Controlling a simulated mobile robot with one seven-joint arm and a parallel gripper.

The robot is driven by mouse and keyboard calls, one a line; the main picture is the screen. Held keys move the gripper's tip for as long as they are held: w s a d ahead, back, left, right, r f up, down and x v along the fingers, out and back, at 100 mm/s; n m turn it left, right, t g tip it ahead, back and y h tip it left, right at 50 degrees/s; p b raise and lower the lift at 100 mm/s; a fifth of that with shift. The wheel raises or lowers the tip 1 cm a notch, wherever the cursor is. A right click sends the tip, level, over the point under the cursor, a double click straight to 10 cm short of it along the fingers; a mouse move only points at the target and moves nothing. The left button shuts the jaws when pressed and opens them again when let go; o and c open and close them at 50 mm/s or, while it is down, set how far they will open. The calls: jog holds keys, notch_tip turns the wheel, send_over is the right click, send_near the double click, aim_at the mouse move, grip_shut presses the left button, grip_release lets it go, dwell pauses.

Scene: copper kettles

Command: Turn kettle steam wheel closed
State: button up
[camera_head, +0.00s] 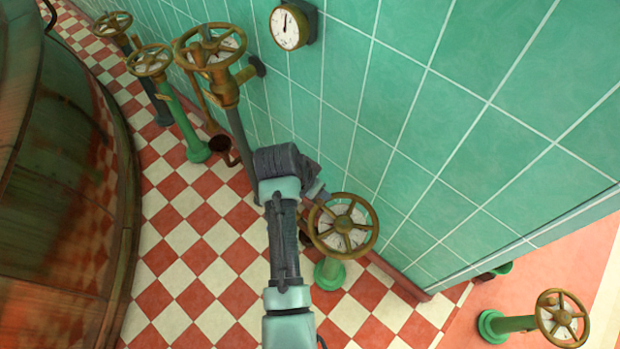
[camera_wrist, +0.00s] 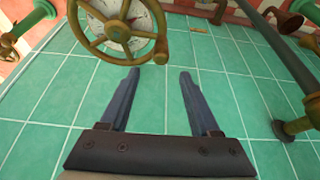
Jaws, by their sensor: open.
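A brass steam wheel (camera_head: 371,226) with several spokes over a pale dial stands on a green post by the tiled wall, just right of my gripper (camera_head: 314,188) in the head view. The same kind of wheel (camera_wrist: 88,46) shows large at the top left of the wrist view, beyond and left of my gripper (camera_wrist: 158,72). My two dark fingers are spread apart with nothing between them, and I see no contact with the wheel. In the head view my arm hides the fingers in part.
More brass wheels stand on posts along the wall, such as one at the upper left (camera_head: 149,60); another wheel (camera_head: 562,318) is at the lower right. A round gauge (camera_head: 285,28) is on the wall. A large copper kettle (camera_head: 60,170) fills the left. Checkered floor (camera_head: 200,250) lies open between.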

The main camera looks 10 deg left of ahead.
jog(key=v, duration=0.3)
jog(key=shift+s+r, duration=0.15)
jog(key=shift+r, duration=0.2)
